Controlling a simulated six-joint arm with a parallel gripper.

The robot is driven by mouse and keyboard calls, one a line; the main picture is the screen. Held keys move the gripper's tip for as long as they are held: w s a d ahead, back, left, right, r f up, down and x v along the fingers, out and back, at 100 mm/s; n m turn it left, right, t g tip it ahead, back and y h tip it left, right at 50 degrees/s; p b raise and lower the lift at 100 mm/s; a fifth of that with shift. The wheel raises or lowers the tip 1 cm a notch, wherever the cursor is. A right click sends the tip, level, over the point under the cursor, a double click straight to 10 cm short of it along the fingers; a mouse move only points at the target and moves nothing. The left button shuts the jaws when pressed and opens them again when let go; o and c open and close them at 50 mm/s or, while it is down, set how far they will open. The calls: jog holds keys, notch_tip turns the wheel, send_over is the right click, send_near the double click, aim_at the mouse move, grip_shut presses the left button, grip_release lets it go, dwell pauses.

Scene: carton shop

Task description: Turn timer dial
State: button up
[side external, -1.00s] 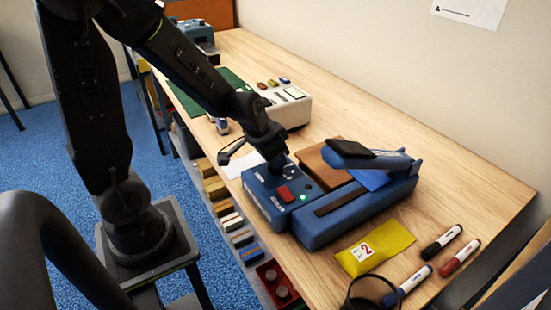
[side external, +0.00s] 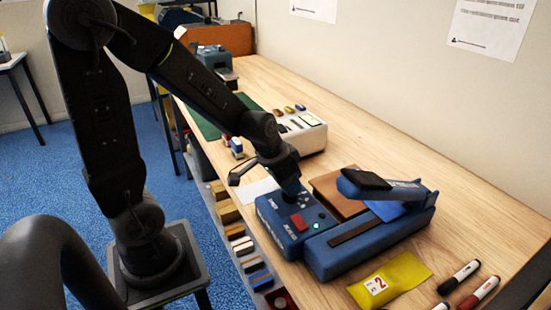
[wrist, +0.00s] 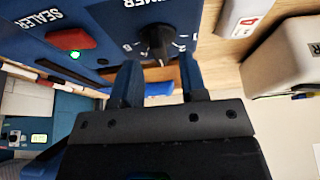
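The timer dial (wrist: 157,42) is a black knob on the blue control box (wrist: 112,22), with white scale marks around it and partly cut-off lettering above. My gripper (wrist: 160,63) is open, its two blue-dark fingers apart just short of the dial. The dial lies between the lines of the fingertips in the wrist view; I cannot tell whether either finger touches it. In the side external view, my gripper (side external: 291,188) points down over the back of the control box (side external: 275,232), and the dial is mostly hidden there.
A red button (side external: 299,223) and a lit green lamp (side external: 316,226) sit on the box. The blue sealer (side external: 368,243) with its raised arm (side external: 400,192) stands beside it. A yellow pouch (side external: 405,277) and markers (side external: 459,276) lie in front. A white device (side external: 305,136) stands behind.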

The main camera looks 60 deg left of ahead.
jog(key=v, duration=1.1)
jog(key=shift+s+r, duration=0.25)
jog(key=shift+d, duration=0.1)
